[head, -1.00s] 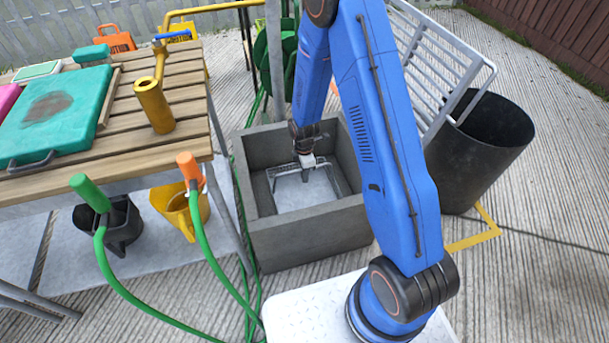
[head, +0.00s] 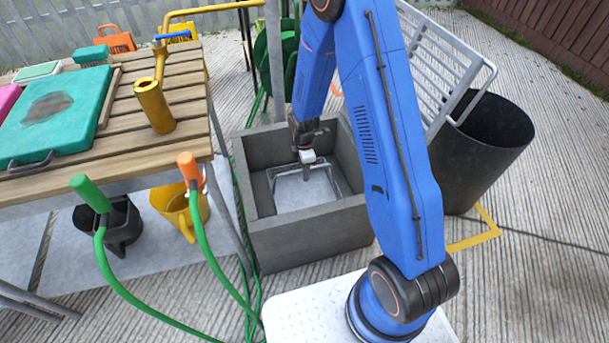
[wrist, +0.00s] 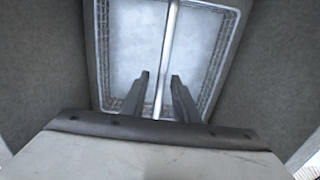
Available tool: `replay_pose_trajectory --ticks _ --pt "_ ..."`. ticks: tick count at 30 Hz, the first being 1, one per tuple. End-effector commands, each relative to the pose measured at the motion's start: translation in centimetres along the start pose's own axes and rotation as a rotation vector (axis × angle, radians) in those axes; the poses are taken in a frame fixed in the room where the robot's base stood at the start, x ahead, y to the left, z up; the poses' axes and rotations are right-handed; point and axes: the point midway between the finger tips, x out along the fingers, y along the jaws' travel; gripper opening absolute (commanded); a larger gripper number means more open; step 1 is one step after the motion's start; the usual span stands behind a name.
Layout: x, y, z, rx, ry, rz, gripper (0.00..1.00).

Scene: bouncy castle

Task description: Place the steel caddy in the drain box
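The steel caddy (head: 303,192) is a shallow wire-sided tray with a bar handle. It sits low inside the grey concrete drain box (head: 308,236) and looks level. In the wrist view the caddy's wire side (wrist: 217,68) runs along the box wall (wrist: 265,75). My gripper (head: 306,174) is above the caddy, within the box opening. In the wrist view the fingers of my gripper (wrist: 159,77) stand apart. The handle bar passes between them, with a gap showing on each side.
A wooden slatted table (head: 130,110) with a teal case (head: 85,85) stands left of the box. A black bin (head: 485,150) and a white rack (head: 440,65) stand to the right. Green hoses (head: 138,308) and a yellow bucket (head: 178,208) are at the left.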

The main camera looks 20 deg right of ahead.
Motion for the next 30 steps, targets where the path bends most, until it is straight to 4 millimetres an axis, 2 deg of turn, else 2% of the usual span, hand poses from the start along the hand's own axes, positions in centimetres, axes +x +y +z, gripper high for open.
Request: replay_pose_trajectory --ticks 3,12,18,26,30 --pt "-2.1 0.1 0.0 0.0 0.001 0.004 0.28" --pt "-6.9 0.1 0.0 0.0 0.001 0.003 0.28" --pt "-8.8 0.0 0.0 0.0 0.0 0.001 0.28" --pt "-9.8 -0.1 0.0 0.007 0.0 0.003 0.28" --pt "-12.0 -0.5 0.4 0.063 0.003 0.021 0.28"
